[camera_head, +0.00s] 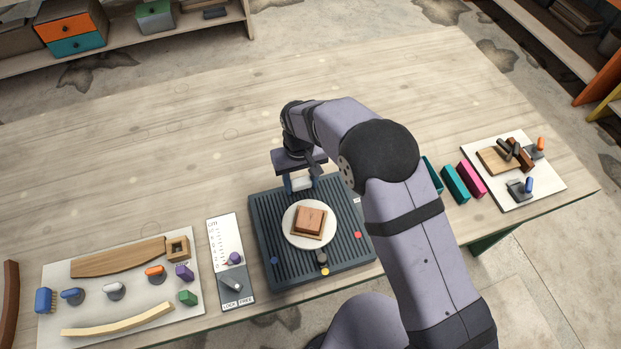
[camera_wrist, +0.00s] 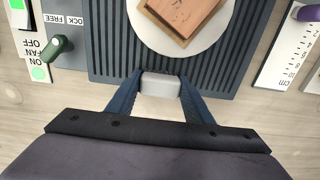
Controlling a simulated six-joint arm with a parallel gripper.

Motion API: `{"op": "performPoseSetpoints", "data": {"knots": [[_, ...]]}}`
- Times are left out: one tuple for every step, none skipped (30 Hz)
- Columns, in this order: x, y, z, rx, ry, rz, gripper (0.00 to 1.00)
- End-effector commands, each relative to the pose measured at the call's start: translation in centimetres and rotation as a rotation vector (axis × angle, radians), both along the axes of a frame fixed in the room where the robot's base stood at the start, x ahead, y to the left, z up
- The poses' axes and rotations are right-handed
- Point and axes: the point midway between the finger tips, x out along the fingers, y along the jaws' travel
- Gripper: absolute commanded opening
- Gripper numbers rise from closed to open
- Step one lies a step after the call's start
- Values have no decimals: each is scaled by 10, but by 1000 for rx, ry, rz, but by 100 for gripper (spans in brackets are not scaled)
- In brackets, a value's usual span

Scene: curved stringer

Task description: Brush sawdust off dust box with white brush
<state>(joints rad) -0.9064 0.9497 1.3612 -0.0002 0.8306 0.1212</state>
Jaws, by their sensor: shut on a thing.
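The dust box appears to be the small wooden box (camera_head: 310,221) with a reddish-brown top on a paler base. It sits on a round white plate (camera_head: 291,236), and its edge also shows in the wrist view (camera_wrist: 184,14). My gripper (camera_head: 299,184) is shut on a small whitish block, apparently the white brush (camera_wrist: 160,84). It holds the brush over the far edge of the dark ribbed tray, beyond the plate and apart from the box. The brush's bristles are hidden. I cannot make out sawdust on the box.
The dark ribbed tray (camera_head: 262,229) lies under the plate. A ruler panel (camera_head: 222,240) is left of it, beside a board (camera_head: 125,290) with wooden pieces and coloured tools. Teal and pink blocks (camera_head: 470,179) and another board (camera_head: 545,183) are right. The table's far side is clear.

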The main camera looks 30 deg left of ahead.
Motion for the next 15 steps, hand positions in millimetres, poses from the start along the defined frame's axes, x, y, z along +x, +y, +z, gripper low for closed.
{"op": "performPoseSetpoints", "data": {"knots": [[-1, 0, 5, -1, 1, -1, 22], [-1, -1, 5, -2, 2, -1, 22], [0, 1, 19, 3, -1, -1, 22], [0, 0, 27, 3, -1, -1, 22], [0, 0, 33, 3, -1, -1, 22], [-1, -1, 33, -1, 1, -1, 22], [-1, -1, 36, -1, 1, -1, 22], [-1, -1, 39, -1, 1, -1, 22], [0, -1, 42, -1, 1, -1, 22], [0, -1, 45, -1, 1, 0, 22], [0, -1, 48, -1, 1, 0, 22], [0, -1, 52, 0, 0, 0, 22], [0, 0, 55, 0, 0, 0, 22], [0, 0, 57, 1, -1, 0, 22], [0, 0, 61, 1, -1, 0, 22]]}}
